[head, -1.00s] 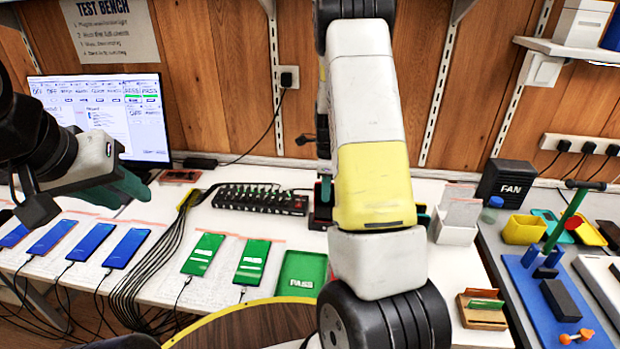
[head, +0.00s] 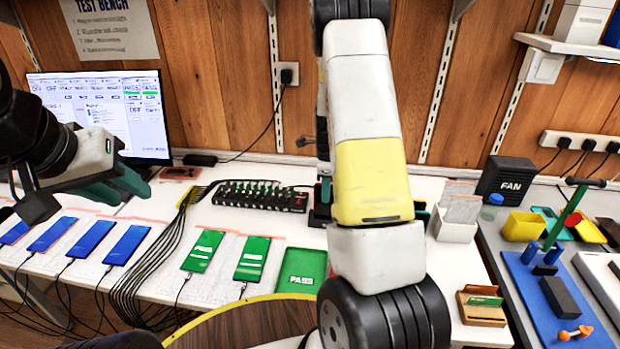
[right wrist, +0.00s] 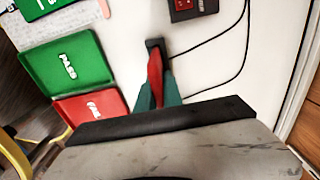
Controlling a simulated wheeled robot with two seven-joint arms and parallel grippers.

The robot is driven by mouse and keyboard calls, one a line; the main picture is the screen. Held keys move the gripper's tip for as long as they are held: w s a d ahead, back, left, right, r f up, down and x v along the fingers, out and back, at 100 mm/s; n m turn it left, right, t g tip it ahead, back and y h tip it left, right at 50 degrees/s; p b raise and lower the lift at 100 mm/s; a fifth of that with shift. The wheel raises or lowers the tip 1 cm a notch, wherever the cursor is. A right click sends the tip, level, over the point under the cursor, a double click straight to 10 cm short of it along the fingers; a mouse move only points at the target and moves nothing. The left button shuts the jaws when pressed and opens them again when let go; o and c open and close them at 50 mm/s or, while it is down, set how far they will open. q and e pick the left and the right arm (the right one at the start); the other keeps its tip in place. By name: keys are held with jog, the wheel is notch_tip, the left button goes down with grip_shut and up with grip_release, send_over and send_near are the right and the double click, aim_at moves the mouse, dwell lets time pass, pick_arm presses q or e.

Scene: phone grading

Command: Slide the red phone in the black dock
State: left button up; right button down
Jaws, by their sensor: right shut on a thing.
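The red phone (right wrist: 155,72) stands on edge between the green fingers of my right gripper (right wrist: 158,95) in the right wrist view. The gripper is shut on it. The black dock (right wrist: 154,44) is at the phone's far end. The phone's end meets or overlaps the dock in this view; I cannot tell how deep it sits. In the head view my right arm hides the phone and most of the right gripper. My left gripper (head: 116,187) is at the left, above the bench near the monitor, with its fingers apart and empty.
A green PASS tray (right wrist: 65,62) and a red tray (right wrist: 92,112) lie left of the dock. Green phones (head: 203,250) and blue phones (head: 96,240) lie on the bench.

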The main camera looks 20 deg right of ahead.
jog(key=shift+f, duration=0.1)
jog(key=c, duration=1.4)
grip_release()
jog(key=shift+r, duration=3.5)
